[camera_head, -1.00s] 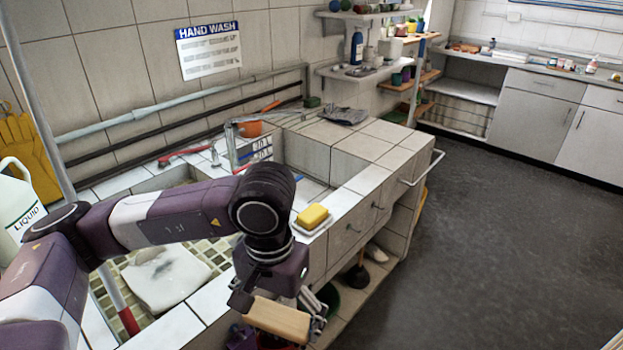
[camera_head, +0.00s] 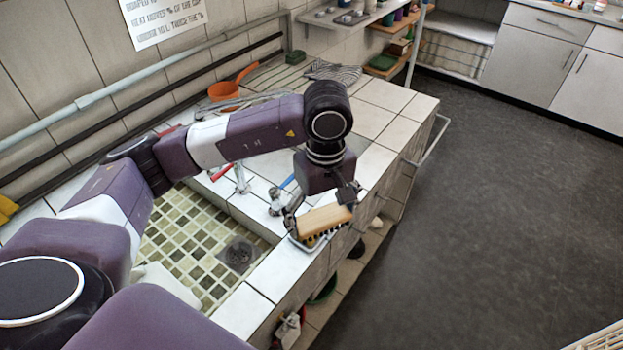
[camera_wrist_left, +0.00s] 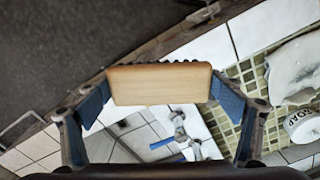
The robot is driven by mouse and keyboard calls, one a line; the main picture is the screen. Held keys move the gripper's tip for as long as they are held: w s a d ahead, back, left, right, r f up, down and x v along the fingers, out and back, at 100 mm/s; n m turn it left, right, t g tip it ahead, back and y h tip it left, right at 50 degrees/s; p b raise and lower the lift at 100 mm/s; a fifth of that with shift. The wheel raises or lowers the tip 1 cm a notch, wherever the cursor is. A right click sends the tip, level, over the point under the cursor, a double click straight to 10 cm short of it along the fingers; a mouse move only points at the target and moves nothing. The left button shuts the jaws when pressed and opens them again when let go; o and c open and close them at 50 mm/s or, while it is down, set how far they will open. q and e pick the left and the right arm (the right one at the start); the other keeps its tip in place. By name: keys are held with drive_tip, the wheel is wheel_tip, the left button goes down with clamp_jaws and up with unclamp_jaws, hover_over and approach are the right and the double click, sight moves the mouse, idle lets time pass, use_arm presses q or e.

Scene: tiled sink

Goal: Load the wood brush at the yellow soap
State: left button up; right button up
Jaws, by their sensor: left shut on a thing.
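My left gripper (camera_head: 320,212) is shut on the wood brush (camera_head: 324,221), a light wooden block with dark bristles facing down. I hold it over the tiled front edge of the sink, right above the pale soap dish (camera_head: 296,243). The yellow soap is hidden behind the brush. I cannot tell whether the bristles touch it. In the left wrist view the brush (camera_wrist_left: 160,84) sits between both blue finger pads, and neither soap nor dish shows. My right gripper is not in view.
The mosaic sink basin (camera_head: 190,230) with its drain (camera_head: 238,256) lies left of the brush. Taps (camera_head: 277,200) stand behind it. A towel rail (camera_head: 428,150) juts out right. In the wrist view a white soap bottle (camera_wrist_left: 303,125) shows.

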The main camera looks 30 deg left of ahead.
use_arm(q)
drive_tip(key=w+a+f+n+p, duration=0.1)
drive_tip(key=n+p, duration=0.1)
drive_tip(key=n, duration=0.2)
drive_tip(key=w+a+f+n+p, duration=0.1)
drive_tip(key=w+a+n+p, duration=0.1)
drive_tip(key=n, duration=0.3)
drive_tip(key=w+a+f+n+p, duration=0.1)
drive_tip(key=w+a+n+p, duration=0.1)
drive_tip(key=n, duration=0.3)
drive_tip(key=shift+w+a+f, duration=0.1)
drive_tip(key=shift+w+f, duration=0.05)
drive_tip(key=shift+f, duration=0.2)
drive_tip(key=shift+f+b, duration=0.95)
drive_tip(key=shift+f, duration=0.9)
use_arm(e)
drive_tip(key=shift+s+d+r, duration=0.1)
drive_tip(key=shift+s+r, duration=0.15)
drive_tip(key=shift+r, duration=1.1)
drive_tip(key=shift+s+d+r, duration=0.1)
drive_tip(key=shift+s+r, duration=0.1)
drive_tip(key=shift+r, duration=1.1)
use_arm(q)
drive_tip(key=shift+f, duration=0.1)
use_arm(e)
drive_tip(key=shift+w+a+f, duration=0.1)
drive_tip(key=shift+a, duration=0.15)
